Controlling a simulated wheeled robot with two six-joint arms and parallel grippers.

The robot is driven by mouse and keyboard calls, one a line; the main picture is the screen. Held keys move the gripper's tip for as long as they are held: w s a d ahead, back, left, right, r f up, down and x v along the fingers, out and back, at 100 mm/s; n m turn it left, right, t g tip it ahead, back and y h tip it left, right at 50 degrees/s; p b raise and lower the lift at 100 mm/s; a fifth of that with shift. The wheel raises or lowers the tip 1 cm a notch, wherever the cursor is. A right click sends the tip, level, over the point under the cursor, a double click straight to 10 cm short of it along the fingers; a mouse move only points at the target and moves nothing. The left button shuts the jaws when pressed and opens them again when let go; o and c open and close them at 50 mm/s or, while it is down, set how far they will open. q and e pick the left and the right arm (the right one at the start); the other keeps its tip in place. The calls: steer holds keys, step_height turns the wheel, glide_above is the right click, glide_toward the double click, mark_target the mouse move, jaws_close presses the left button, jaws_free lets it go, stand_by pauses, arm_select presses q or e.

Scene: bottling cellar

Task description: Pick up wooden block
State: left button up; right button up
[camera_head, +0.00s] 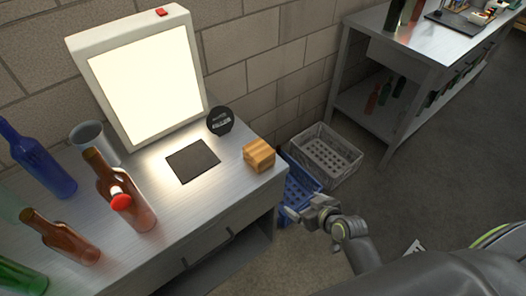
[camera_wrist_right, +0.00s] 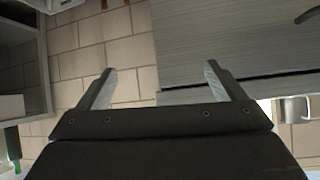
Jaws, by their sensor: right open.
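The wooden block (camera_head: 259,155) is a light brown cube with striped grain. It sits on the right end of the metal workbench (camera_head: 215,204), near its edge. My right gripper (camera_head: 303,208) is open, off the bench's right end, to the right of the block and lower in the head view. Its two fingers stand apart with nothing between them in the right wrist view (camera_wrist_right: 160,70). The block is not visible in the right wrist view. My left gripper is not in view.
A black round object (camera_head: 220,121) and dark square mat (camera_head: 192,160) lie near the block. A lit panel (camera_head: 150,85), a grey mug (camera_head: 92,139) and several bottles stand farther left. Blue (camera_head: 297,184) and grey (camera_head: 326,153) crates sit beyond the bench end.

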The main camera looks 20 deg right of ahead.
steer(key=n+t+y, duration=0.2)
glide_toward(267, 158)
steer(key=s, duration=0.3)
steer(key=p, duration=0.1)
steer(key=x, duration=0.3)
steer(key=p+x, duration=0.1)
steer(key=x, duration=0.7)
steer(key=shift+w+d+r+p, duration=0.25)
steer(key=shift+d+r+p, duration=0.05)
steer(key=shift+r, duration=0.05)
steer(key=shift+p+x, duration=0.5)
steer(key=shift+x, duration=2.55)
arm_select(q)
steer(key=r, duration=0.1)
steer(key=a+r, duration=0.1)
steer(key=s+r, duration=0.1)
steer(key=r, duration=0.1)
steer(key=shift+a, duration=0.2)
arm_select(e)
steer(key=shift+d, duration=0.15)
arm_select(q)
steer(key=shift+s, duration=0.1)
arm_select(e)
steer(key=shift+r, duration=0.1)
steer(key=c, duration=1.2)
